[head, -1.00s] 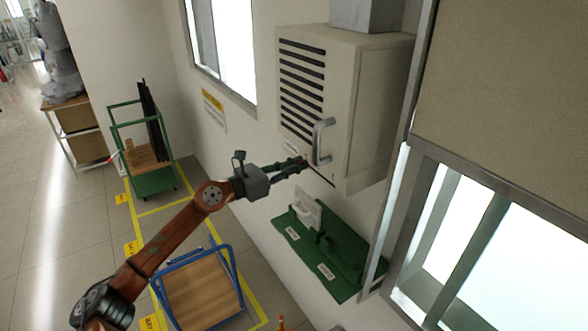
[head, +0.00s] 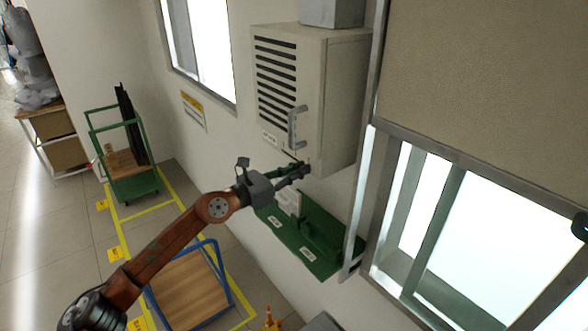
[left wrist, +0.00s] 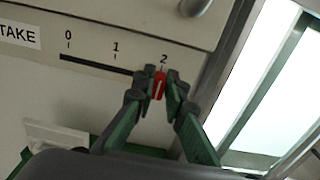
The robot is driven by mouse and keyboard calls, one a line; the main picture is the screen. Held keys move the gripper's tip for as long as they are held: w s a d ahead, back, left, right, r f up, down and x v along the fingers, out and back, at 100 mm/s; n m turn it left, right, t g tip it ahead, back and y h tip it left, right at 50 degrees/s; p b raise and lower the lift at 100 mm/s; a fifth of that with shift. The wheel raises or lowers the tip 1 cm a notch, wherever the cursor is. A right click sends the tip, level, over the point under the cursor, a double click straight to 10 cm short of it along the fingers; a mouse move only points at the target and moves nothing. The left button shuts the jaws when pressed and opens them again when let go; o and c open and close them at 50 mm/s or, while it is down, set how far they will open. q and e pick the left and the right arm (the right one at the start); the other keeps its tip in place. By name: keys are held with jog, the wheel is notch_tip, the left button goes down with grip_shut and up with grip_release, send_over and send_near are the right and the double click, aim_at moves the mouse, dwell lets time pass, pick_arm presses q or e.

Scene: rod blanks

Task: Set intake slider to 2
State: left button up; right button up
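The intake slider's red knob (left wrist: 158,86) shows in the left wrist view, just under the mark 2 (left wrist: 163,59). Its dark slot (left wrist: 95,65) runs left past 1 to 0, on the lower front of the beige intake box (head: 335,105). My left gripper (left wrist: 160,88) has a finger on each side of the knob and appears shut on it. In the head view the left gripper (head: 302,169) is at the box's lower edge, below the handle. The knob is hidden there. My right gripper is not in view.
A metal handle (head: 297,127) sticks out above the slider. A green holder (head: 315,238) with a white part is on the wall below. A window (head: 440,230) is to the right. A blue-framed cart (head: 190,290) stands on the floor below.

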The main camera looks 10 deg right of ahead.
pick_arm(q)
jog(key=o, duration=0.5)
jog(key=shift+s+d, duration=0.25)
jog(key=shift+s, duration=0.05)
jog(key=shift+c, duration=0.2)
jog(key=v, duration=1.2)
jog(key=shift+w, duration=0.15)
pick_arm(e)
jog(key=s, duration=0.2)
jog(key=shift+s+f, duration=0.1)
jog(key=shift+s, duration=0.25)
